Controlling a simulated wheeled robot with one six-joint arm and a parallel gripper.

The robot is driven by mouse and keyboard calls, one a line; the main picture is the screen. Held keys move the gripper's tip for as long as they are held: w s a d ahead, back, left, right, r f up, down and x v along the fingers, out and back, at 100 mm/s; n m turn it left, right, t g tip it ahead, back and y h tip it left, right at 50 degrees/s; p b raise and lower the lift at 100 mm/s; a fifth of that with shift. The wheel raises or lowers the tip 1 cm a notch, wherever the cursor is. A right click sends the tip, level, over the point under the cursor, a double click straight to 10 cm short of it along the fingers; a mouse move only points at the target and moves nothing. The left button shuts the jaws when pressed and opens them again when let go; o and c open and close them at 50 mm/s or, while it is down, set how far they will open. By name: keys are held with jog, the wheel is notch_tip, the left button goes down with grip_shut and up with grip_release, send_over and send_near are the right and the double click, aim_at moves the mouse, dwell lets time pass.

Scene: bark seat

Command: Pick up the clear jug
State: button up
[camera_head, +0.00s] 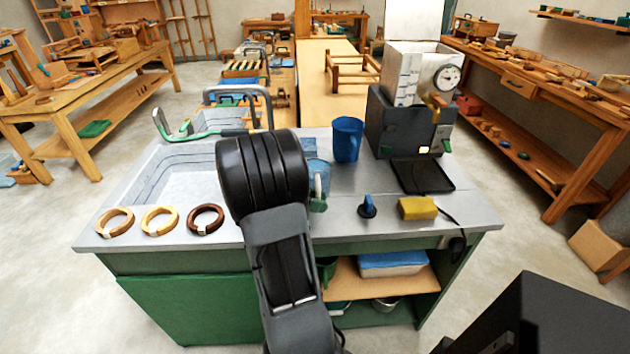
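A bluish see-through vessel (318,170), which looks like the clear jug, stands on the grey counter (350,222) just right of my arm. My arm covers its left part, so its full shape is hidden. A small pale and green piece shows at its front, and I cannot tell what it belongs to. An opaque blue mug (347,140) stands behind it to the right. My dark arm rises from the bottom middle over the counter. My gripper is hidden behind the arm's thick black joint, so its fingers and any contact with the jug do not show.
A sink (190,170) with a tap is at the left. Three rings (158,220) lie along the front edge. A dark machine (405,125) with a gauge and tray stands at right. A blue-topped knob (367,207) and yellow block (418,208) sit at front right.

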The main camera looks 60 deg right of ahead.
aim_at(319, 188)
grip_shut()
jog(key=shift+r, duration=0.15)
dwell(0.4)
jog(key=shift+r, duration=0.5)
notch_tip(319, 188, up, 2)
jog(key=shift+r+p, duration=0.2)
jog(key=shift+p, duration=0.1)
jog(key=s+a+r, duration=0.2)
jog(key=s+r, duration=0.2)
jog(key=s, duration=0.2)
jog(key=s+a+r+p, duration=0.1)
jog(key=s+a+r, duration=0.1)
jog(key=s+r, duration=0.3)
jog(key=shift+s+a+r, duration=0.2)
jog(key=shift+s+a, duration=0.1)
jog(key=shift+s, duration=0.8)
